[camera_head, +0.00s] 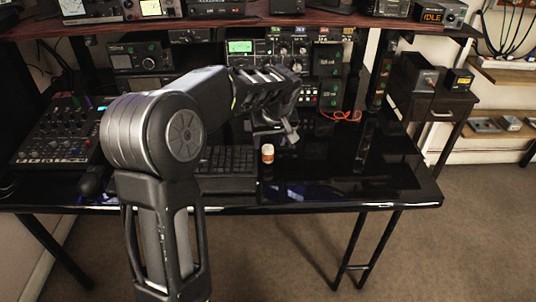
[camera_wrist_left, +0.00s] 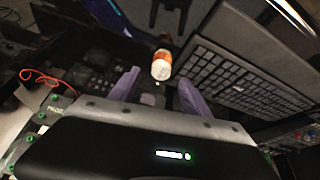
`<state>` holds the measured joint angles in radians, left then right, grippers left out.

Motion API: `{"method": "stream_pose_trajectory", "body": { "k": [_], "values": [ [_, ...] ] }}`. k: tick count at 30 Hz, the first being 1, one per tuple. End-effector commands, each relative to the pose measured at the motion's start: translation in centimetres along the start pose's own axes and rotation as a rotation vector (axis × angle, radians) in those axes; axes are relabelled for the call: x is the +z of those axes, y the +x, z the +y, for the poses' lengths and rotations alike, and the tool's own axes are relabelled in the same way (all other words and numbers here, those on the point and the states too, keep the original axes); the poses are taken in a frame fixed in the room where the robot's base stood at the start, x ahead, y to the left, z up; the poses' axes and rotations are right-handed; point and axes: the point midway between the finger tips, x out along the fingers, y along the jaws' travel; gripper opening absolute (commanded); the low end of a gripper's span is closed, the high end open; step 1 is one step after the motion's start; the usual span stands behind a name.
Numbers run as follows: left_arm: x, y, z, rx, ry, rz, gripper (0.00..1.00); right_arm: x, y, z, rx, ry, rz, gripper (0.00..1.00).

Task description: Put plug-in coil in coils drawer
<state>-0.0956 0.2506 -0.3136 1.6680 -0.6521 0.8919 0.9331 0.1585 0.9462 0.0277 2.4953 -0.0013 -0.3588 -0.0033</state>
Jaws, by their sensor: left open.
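A small white and orange cylinder (camera_head: 267,153), which looks like the plug-in coil, stands upright on the black desk in front of the radio gear. My left gripper (camera_head: 278,134) is open and empty, a little behind and above it in the head view. In the left wrist view the coil (camera_wrist_left: 162,65) shows just beyond the gap between the two purple fingers of the gripper (camera_wrist_left: 156,86), apart from them. A dark side cabinet at the right has a closed drawer (camera_head: 441,114) with a handle. I cannot read any label that marks it as the coils drawer.
A keyboard (camera_head: 228,160) lies left of the coil, and a mixer (camera_head: 58,130) is farther left. Radio units (camera_head: 268,50) stand along the back under a shelf, with a red cable (camera_head: 342,116). The desk (camera_head: 335,178) right of the coil is mostly clear.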

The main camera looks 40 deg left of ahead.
Motion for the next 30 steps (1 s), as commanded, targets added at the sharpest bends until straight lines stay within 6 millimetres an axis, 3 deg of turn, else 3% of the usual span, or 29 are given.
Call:
{"method": "stream_pose_trajectory", "body": {
  "k": [8,20,30],
  "values": [
    [0.0,0.2,0.0,0.0,0.0,0.0,0.56,0.0,0.0,0.0,0.0,0.0,0.0,0.36],
    [0.1,5.0,-0.2,-0.001,-0.001,-0.001,0.56,0.0,-0.2,-0.1,0.0,0.0,0.0,0.36],
    [0.1,5.2,-0.1,0.0,-0.001,0.0,0.56,0.0,-0.2,-0.1,0.0,0.0,0.0,0.36]
  ]
}}
